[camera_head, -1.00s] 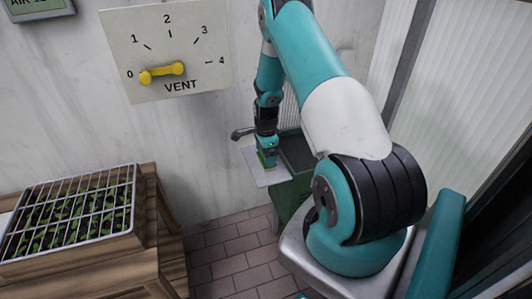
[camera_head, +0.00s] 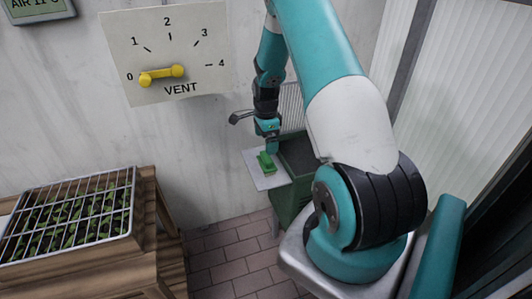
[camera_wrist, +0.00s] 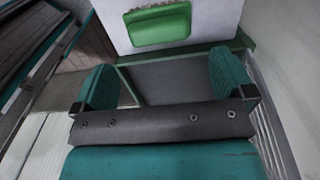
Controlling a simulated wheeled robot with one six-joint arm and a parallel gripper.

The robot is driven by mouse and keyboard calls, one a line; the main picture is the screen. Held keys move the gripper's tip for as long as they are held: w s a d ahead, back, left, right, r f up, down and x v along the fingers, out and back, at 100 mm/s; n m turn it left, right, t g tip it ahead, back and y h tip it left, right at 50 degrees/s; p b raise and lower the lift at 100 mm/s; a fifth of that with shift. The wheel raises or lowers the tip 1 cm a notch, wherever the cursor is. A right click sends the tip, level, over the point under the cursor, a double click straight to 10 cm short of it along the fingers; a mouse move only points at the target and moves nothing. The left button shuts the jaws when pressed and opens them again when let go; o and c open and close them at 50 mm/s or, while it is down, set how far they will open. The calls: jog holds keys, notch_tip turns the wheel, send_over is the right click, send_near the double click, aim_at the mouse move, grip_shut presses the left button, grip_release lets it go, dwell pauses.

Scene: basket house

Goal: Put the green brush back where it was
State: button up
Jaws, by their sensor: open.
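The green brush (camera_head: 267,162) lies on a pale flat panel (camera_head: 270,182) at the side of a dark green box-like stand. In the wrist view the brush (camera_wrist: 158,25) lies on the pale panel (camera_wrist: 225,17) beyond my fingers, with a thin tan strip of bristles along its far edge. My gripper (camera_head: 269,138) is above and just behind the brush, apart from it. In the wrist view my gripper (camera_wrist: 163,85) has its two teal fingers wide apart with nothing between them.
The green stand (camera_head: 290,200) has a dark recessed top (camera_head: 300,153). A tap-like handle (camera_head: 240,117) juts from the wall behind. A VENT dial with a yellow handle (camera_head: 162,76) is on the wall. A caged seedling tray (camera_head: 70,215) stands on a wooden bench at left.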

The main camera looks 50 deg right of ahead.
aim_at(266, 156)
jog(key=w+a+r+n, duration=0.2)
jog(key=a+r+n, duration=0.4)
jog(key=a+r, duration=0.45)
jog(key=s+a+r+n+t+y, duration=0.1)
jog(key=s+a+r+n, duration=0.1)
jog(key=a+r+n, duration=0.45)
jog(key=s+a+r+n+y, duration=0.1)
jog(key=s+a+r+n, duration=0.15)
jog(key=a, duration=0.65)
jog(key=s+a+r+n+y, duration=0.1)
jog(key=s+a+r+n, duration=0.2)
jog(key=s+a+n, duration=0.4)
jog(key=s+a+r+n+g+y, duration=0.1)
jog(key=s+a+r+n, duration=0.2)
jog(key=s+a+n, duration=0.5)
jog(key=s+n, duration=0.1)
jog(key=s, duration=0.2)
jog(key=shift+a+n, duration=0.3)
